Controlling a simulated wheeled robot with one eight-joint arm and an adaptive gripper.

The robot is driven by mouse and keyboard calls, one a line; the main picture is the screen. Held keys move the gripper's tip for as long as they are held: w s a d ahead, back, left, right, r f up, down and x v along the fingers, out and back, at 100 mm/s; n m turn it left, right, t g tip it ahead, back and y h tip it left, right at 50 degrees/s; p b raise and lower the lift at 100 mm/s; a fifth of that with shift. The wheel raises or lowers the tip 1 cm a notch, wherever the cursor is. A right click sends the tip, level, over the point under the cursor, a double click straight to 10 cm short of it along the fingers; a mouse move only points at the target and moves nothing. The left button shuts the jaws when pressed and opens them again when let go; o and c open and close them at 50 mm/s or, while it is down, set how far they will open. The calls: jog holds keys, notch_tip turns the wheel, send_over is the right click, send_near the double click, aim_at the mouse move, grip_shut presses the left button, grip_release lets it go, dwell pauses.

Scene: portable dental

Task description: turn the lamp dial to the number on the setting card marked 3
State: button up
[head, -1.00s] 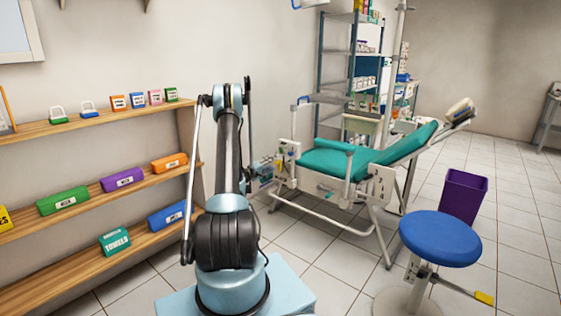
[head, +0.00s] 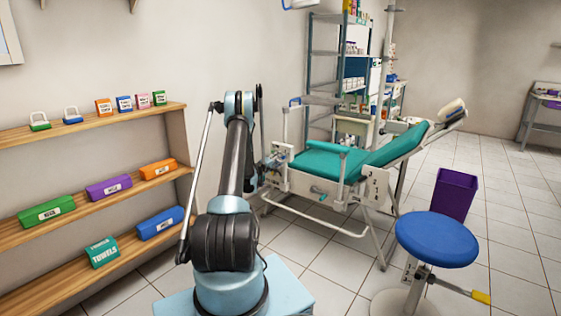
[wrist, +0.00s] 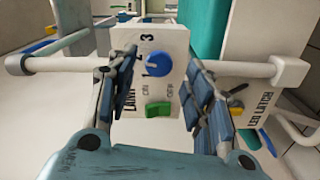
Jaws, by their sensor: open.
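In the wrist view, a white lamp panel (wrist: 177,45) faces me with a blue dial (wrist: 158,64). The digits 1, 2 and 3 are printed around the dial; its pointer seems to face the 1 at lower left, though this is hard to tell. A green switch (wrist: 158,108) is below it, and "LAMP" is partly covered by the left finger. My gripper (wrist: 160,72) is open and empty, with its fingers on either side of the dial; contact is not clear. I cannot make out a setting card marked 3.
White rails (wrist: 65,63) flank the panel. The green reclining chair (head: 325,164) stands beyond my arm. Left are wooden shelves (head: 85,133) with small labelled blocks and boxes. A blue stool (head: 437,239) and purple bin (head: 454,195) stand right, with open tiled floor around them.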

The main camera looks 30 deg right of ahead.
jog(key=shift+x, duration=1.05)
jog(key=shift+s, duration=0.1)
jog(key=c, duration=1)
jog(key=shift+c, duration=0.2)
jog(key=shift+n, duration=1.1)
jog(key=o, duration=1)
jog(key=shift+o, duration=0.2)
